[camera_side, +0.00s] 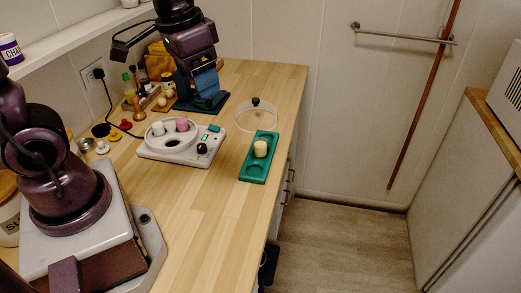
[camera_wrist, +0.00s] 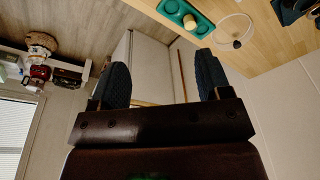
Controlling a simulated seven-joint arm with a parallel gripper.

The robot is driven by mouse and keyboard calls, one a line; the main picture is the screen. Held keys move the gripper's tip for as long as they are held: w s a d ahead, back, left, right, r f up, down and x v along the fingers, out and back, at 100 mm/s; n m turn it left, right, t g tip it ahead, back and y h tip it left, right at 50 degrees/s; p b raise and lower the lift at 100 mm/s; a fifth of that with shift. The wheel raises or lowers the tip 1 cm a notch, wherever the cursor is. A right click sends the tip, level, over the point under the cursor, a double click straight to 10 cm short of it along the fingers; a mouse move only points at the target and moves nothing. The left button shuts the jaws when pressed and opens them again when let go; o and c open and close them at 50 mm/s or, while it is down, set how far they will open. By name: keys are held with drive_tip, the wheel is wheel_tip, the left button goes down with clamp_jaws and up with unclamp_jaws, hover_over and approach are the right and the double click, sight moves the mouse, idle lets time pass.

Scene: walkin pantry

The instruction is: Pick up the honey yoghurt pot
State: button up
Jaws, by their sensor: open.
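A small cream-coloured pot (camera_side: 260,149), which looks like the honey one, stands in the green tray (camera_side: 254,171) on the wooden counter. It also shows at the top of the wrist view (camera_wrist: 190,21), in the tray's (camera_wrist: 171,6) end hollow or middle; I cannot tell which. A white pot (camera_side: 158,128) and a pink pot (camera_side: 182,124) sit in the white yoghurt maker (camera_side: 185,155) to the left. My gripper (camera_side: 206,88) is above the back of the counter, apart from the pots. Its blue-padded fingers (camera_wrist: 163,75) are spread, with nothing between them.
A clear round lid with a black knob (camera_side: 256,101) lies behind the tray. Bottles and a wooden pepper mill (camera_side: 138,108) crowd the wall side. A black cable (camera_side: 108,100) runs from the socket.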

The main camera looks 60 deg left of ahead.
drive_tip(key=w+a+f+m+g, duration=0.2)
drive_tip(key=w+a+f+m, duration=0.1)
drive_tip(key=w+f, duration=0.4)
drive_tip(key=m, duration=1.1)
hover_over(261, 148)
drive_tip(key=w+a, duration=0.1)
drive_tip(key=w, duration=0.1)
wheel_tip(261, 148, down, 8)
drive_tip(key=f, duration=1.3)
drive_tip(key=shift+s+a, duration=0.1)
drive_tip(key=shift+s, duration=0.3)
drive_tip(key=shift+r, duration=0.1)
drive_tip(key=c, duration=1)
drive_tip(key=shift+c, duration=0.2)
